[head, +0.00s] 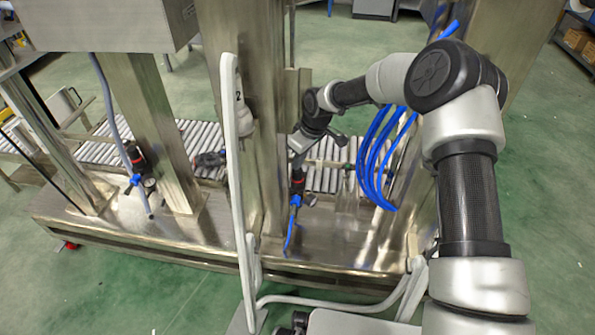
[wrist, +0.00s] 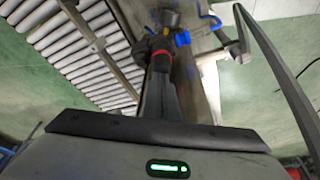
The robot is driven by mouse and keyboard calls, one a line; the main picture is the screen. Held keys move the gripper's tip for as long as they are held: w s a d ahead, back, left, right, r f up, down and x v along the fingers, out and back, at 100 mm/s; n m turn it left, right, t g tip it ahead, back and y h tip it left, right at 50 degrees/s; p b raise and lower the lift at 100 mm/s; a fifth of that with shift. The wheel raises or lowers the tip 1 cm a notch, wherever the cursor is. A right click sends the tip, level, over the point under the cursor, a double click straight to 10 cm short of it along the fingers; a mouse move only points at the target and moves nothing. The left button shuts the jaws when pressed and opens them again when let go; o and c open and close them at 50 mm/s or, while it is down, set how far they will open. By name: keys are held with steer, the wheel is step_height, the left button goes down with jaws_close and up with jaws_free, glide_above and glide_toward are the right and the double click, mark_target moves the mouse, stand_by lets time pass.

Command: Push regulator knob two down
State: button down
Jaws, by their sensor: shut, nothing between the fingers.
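A regulator with a black knob, a red ring and blue fittings (head: 297,187) stands upright near the metal base, just right of the middle column. It also shows in the wrist view (wrist: 162,48), straight beyond my fingers. My gripper (head: 298,161) is shut and empty, pointing down right above this knob. In the wrist view its fingertips (wrist: 162,74) overlap the knob, so I cannot tell whether they touch it. A second, similar regulator (head: 137,160) is on the left column, away from my gripper. Neither regulator shows a readable number.
Blue coiled hoses (head: 376,165) hang to the right, close to my arm. Metal columns (head: 262,130) flank the space, and a roller conveyor (head: 325,172) runs behind.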

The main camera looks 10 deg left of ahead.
steer(key=shift+r+p, duration=1.85)
steer(key=shift+r, duration=1.1)
